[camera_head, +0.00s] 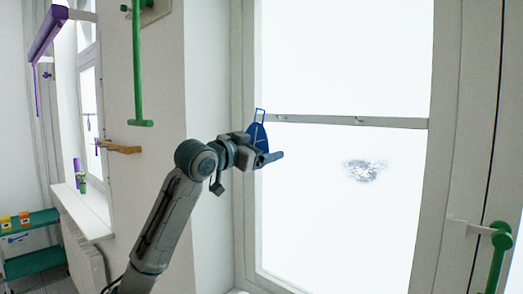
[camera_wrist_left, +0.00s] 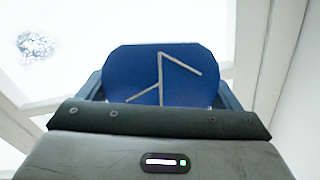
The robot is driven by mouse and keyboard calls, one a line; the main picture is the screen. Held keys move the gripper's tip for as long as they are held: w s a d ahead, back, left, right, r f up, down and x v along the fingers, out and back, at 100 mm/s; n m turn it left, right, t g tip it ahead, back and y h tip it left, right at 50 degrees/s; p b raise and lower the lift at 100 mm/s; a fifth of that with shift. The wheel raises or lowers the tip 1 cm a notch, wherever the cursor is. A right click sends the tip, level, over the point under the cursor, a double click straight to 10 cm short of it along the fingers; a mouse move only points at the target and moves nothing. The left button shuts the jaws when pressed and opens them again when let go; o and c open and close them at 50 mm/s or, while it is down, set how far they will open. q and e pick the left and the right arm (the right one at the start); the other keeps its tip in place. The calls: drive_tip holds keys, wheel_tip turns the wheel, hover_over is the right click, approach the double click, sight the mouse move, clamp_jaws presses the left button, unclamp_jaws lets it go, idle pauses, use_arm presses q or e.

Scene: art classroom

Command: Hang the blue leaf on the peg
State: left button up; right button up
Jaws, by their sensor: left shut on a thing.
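The blue leaf (camera_head: 257,134) is a flat blue piece with an open blue loop at its top. My left gripper (camera_head: 266,154) is shut on its lower part and holds it up in front of the window, loop upward. In the left wrist view the leaf (camera_wrist_left: 135,75) fills the space between the jaws and bears thin pale lines; its loop is not seen there. A tan wooden peg (camera_head: 122,149) sticks out from the wall on the left, well apart from the leaf. It looks bare. My right gripper is not in view.
A green bar (camera_head: 137,75) hangs above the wooden peg, and a purple bar (camera_head: 48,32) is at the upper left. A green handle (camera_head: 499,243) projects at the right. A green shelf (camera_head: 35,262) stands at the lower left. The space between leaf and peg looks clear.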

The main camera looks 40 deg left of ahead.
sight(287, 148)
use_arm(q)
drive_tip(key=shift+w+d, duration=0.15)
drive_tip(key=shift+w, duration=0.15)
drive_tip(key=shift+w+f+p, duration=0.1)
drive_tip(key=shift+w+p, duration=0.2)
drive_tip(key=shift+w, duration=0.25)
drive_tip(key=shift+w+a, duration=0.25)
drive_tip(key=shift+a, duration=0.05)
drive_tip(key=shift+w+d+f+p, duration=0.2)
drive_tip(key=shift+w+p, duration=0.25)
drive_tip(key=shift+w, duration=0.9)
drive_tip(key=shift+w+d+f+p, duration=0.15)
drive_tip(key=shift+w+p, duration=0.3)
drive_tip(key=shift+w, duration=0.9)
drive_tip(key=shift+w+f+p, duration=0.3)
drive_tip(key=shift+w+p, duration=0.2)
drive_tip(key=shift+w, duration=0.15)
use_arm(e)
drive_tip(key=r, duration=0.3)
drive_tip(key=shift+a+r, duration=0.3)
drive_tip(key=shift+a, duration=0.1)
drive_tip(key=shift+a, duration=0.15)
